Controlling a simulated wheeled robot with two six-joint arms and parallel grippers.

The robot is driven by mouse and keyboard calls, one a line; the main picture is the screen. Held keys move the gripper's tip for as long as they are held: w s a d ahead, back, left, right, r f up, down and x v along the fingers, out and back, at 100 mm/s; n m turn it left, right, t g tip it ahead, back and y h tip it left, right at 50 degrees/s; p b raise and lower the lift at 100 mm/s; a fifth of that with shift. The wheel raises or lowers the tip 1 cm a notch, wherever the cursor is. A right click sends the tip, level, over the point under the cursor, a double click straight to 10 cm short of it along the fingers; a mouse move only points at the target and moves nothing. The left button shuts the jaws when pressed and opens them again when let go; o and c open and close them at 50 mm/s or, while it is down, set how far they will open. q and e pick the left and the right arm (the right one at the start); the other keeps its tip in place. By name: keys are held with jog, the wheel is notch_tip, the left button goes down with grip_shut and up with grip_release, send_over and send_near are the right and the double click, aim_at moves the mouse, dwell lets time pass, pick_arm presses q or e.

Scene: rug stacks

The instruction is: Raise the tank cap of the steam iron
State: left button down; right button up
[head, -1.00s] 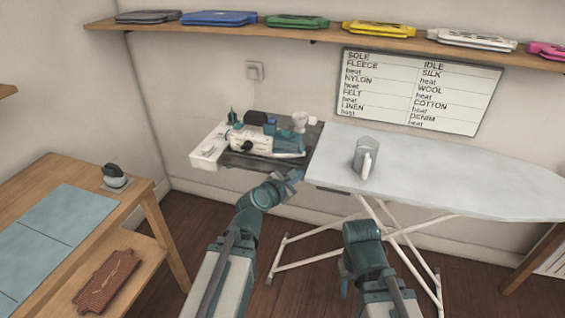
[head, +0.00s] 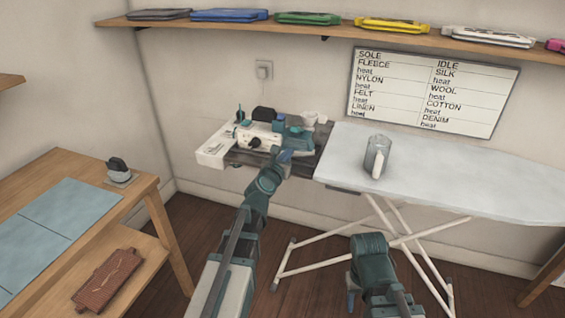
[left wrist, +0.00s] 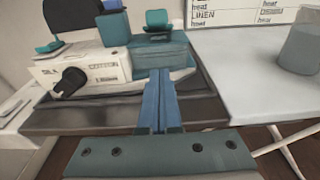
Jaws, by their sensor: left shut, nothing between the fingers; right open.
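The steam iron (head: 262,138), white with teal parts, sits on the dark rest at the left end of the ironing board. In the left wrist view its white side (left wrist: 92,70) carries a black dial, and a teal block (left wrist: 150,52) bears a small teal cap (left wrist: 156,18), which looks down. I cannot tell for certain that this is the tank cap. My left gripper (head: 285,154) is shut and empty; its fingertips (left wrist: 160,73) are just in front of the teal block, contact unclear. My right gripper (head: 351,303) is open and low in front of the board, mostly hidden by its arm.
A grey jug (head: 376,157) stands on the ironing board (head: 450,180), right of the iron. Small items, including a white cup (head: 310,118), crowd behind the iron. A wooden table (head: 130,190) is at left; a shelf (head: 330,32) with coloured slabs runs above.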

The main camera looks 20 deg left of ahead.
aim_at(297, 128)
pick_arm(q)
jog(key=w, duration=0.2)
jog(key=shift+w+f, duration=0.2)
jog(key=shift+w, duration=0.1)
notch_tip(297, 128, up, 3)
jog(key=shift+w+f+p, duration=0.1)
jog(key=shift+f+p, duration=0.1)
jog(key=shift+p, duration=1.05)
jog(key=shift+w+r+p, duration=0.3)
jog(key=shift+r+p, duration=0.35)
